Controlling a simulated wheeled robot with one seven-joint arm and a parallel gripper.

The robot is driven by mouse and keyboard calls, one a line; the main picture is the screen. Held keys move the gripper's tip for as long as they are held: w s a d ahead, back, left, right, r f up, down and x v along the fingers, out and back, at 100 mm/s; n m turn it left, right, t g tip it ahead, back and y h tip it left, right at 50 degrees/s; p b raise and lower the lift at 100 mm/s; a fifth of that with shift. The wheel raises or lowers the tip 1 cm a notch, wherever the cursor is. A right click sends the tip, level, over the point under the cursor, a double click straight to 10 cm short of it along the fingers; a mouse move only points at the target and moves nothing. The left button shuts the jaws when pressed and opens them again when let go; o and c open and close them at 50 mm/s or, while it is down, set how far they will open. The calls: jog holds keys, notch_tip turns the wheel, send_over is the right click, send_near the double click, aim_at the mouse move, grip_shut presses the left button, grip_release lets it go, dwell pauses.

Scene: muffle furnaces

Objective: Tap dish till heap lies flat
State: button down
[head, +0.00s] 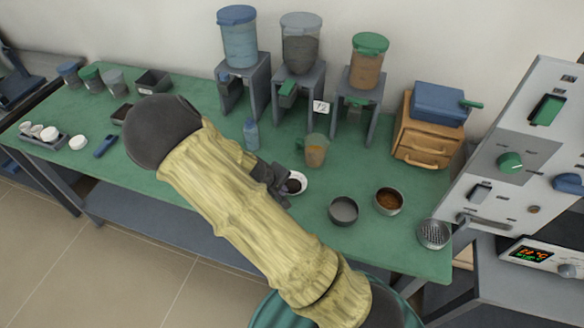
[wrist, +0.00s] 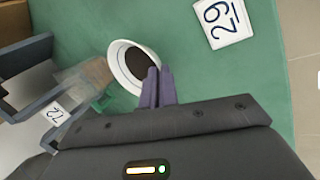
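A small white dish (head: 297,183) with dark powder in it is at the middle of the green table, in front of the dispensers. In the wrist view the dish (wrist: 112,62) shows as a white rim around a dark, fairly even-looking fill; the heap's height is hard to tell. My gripper (head: 284,182) is at the dish's left side in the head view. In the wrist view its two purple fingers (wrist: 158,82) are close together across the dish's near rim, seemingly pinching it. Whether the dish touches the table is unclear.
A beaker of brown powder (head: 316,150) stands just behind the dish. A card reading 29 (wrist: 222,20) lies on the table. A blue bottle (head: 251,133) stands behind my arm.

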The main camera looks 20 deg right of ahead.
jog(key=shift+r+p, duration=0.3)
jog(key=shift+r, duration=0.35)
jog(key=shift+f, duration=0.2)
notch_tip(320, 180, down, 4)
jog(key=b, duration=0.3)
jog(key=c, duration=1.6)
grip_release()
jog(key=p+v, duration=0.1)
jog(key=v, duration=1.6)
jog(key=shift+r, duration=0.25)
